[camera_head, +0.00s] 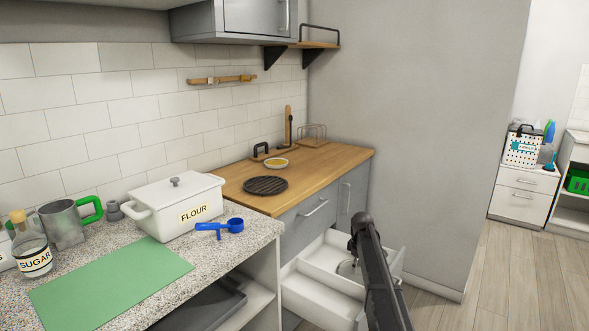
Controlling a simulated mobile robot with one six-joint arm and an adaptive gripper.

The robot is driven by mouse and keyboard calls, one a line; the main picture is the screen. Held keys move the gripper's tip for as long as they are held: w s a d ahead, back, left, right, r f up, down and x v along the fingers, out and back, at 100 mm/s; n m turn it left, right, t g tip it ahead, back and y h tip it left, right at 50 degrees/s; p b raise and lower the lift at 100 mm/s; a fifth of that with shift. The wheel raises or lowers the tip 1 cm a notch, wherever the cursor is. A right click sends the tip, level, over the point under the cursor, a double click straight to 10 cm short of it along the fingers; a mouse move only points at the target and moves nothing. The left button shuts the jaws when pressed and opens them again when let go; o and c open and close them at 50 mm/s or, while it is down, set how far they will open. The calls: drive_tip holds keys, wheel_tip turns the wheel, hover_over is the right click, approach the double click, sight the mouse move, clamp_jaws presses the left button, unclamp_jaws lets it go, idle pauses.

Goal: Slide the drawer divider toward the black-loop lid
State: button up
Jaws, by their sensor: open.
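A white drawer (316,303) stands pulled out below the wooden counter. A pale divider (327,273) runs across its inside and splits it into compartments. My dark arm comes up from the lower right over the drawer. My gripper (346,268) is small in view, inside the drawer's outline beside the divider, and looks open and empty. I cannot tell whether it touches the divider. A black loop handle (261,150) stands on the wooden counter by the wall; its base is hard to make out. My arm hides the drawer's right part.
A white flour box (178,205), a blue scoop (221,227) and a green mat (110,283) are on the speckled counter. A grey wall stands right of the drawer.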

drive_tip(key=s+a+f+m+b, duration=0.2)
drive_tip(key=s+f+m+b, duration=0.3)
drive_tip(key=s, duration=0.8)
drive_tip(key=s+a+f+m+b, duration=0.2)
drive_tip(key=s+f+b, duration=0.5)
drive_tip(key=s, duration=0.6)
drive_tip(key=s+a+f+m+b, duration=0.2)
drive_tip(key=s+f+m+b, duration=0.3)
drive_tip(key=s, duration=0.7)
wheel_tip(320, 180, up, 37)
drive_tip(key=n+p, duration=0.1)
drive_tip(key=p, duration=3.6)
drive_tip(key=shift+r, duration=0.1)
